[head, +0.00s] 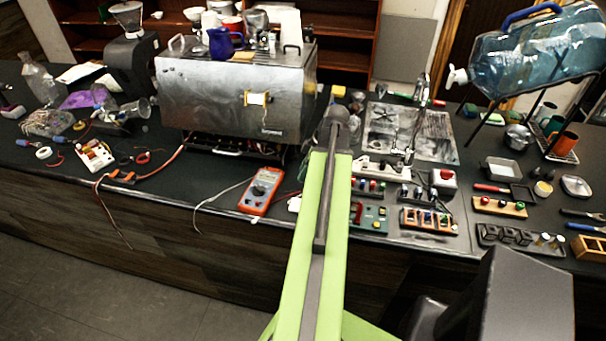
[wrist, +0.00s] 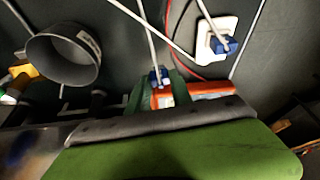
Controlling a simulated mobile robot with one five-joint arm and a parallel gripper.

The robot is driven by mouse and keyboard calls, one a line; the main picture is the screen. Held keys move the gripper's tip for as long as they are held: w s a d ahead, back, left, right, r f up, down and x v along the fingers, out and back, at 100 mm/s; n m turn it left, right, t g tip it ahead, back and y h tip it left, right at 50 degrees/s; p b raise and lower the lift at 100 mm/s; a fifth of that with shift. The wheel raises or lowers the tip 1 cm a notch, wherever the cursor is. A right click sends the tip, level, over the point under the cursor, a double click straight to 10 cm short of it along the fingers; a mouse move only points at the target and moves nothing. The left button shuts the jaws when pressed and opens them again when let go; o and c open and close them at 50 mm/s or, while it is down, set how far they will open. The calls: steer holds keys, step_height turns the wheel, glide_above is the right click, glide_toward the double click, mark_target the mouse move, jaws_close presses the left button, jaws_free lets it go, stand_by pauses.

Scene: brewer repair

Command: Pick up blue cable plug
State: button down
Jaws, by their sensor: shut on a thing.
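A blue cable plug (wrist: 160,76) with a white cable shows in the wrist view, between the green fingertips of my gripper (wrist: 159,88). My gripper is shut on it; the lower part of the plug is partly hidden by the fingers. A second blue plug (wrist: 228,45) sits at a white socket block (wrist: 213,42) to the upper right, apart from my gripper. In the head view my own arm hides the gripper and the held plug.
An orange multimeter (head: 262,191) lies on the dark counter left of my arm. A metal brewer (head: 225,95) stands behind it. Small switch boards (head: 429,221) lie to the right. A grey ring-shaped part (wrist: 62,58) shows left in the wrist view.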

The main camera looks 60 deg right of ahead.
steer(key=s+d+r+p, duration=0.3)
steer(key=s+r+p, duration=0.4)
steer(key=s, duration=0.4)
steer(key=shift+d+r, duration=0.3)
steer(key=shift+r, duration=0.3)
